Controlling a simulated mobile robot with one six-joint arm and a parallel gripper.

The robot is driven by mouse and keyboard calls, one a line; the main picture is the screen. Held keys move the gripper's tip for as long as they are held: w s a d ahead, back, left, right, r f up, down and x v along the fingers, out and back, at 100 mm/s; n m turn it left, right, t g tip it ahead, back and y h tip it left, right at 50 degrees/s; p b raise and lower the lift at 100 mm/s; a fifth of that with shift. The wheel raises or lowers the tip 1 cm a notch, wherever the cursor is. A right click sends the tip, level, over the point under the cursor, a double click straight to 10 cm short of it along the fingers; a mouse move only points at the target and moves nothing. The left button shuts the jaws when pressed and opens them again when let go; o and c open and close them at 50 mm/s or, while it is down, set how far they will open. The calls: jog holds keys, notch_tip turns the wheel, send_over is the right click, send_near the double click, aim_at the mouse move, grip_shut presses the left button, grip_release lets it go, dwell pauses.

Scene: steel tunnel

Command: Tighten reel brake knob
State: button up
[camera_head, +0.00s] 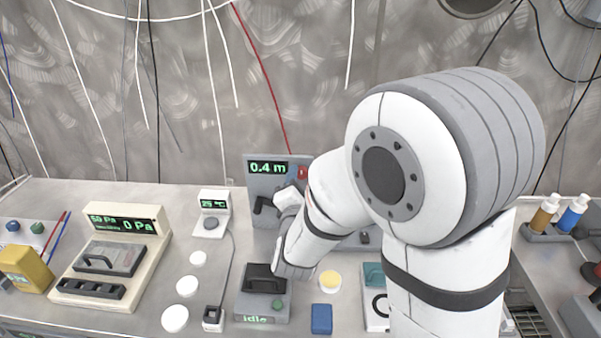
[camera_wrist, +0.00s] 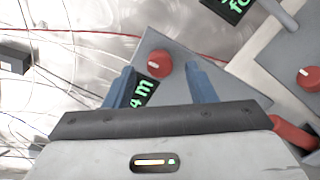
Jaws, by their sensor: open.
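The grey reel unit (camera_head: 254,185) stands at the back of the bench, with a green "0.4 m" display (camera_head: 268,168). A red knob (camera_head: 303,171) shows at its upper right, partly crowded by my arm. In the wrist view, the red knob (camera_wrist: 159,63) sits on the grey panel (camera_wrist: 178,57), above the display (camera_wrist: 145,94), which is partly hidden. My gripper (camera_wrist: 160,70) is open, its two blue fingers apart. The knob appears between the fingertips in the picture; no contact shows, and the remaining depth is unclear. The head view barely shows my gripper.
A second red knob (camera_wrist: 309,76) and a red handle (camera_wrist: 293,132) lie to the right in the wrist view. On the bench are a pressure gauge box (camera_head: 125,219), a black-handled "idle" box (camera_head: 262,305), a blue block (camera_head: 321,319) and white discs (camera_head: 187,286). Cables hang behind.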

aim_at(302, 173)
jog(key=shift+w, duration=1.2)
jog(key=shift+c, duration=0.5)
jog(key=c, duration=0.9)
jog(key=shift+o, duration=0.2)
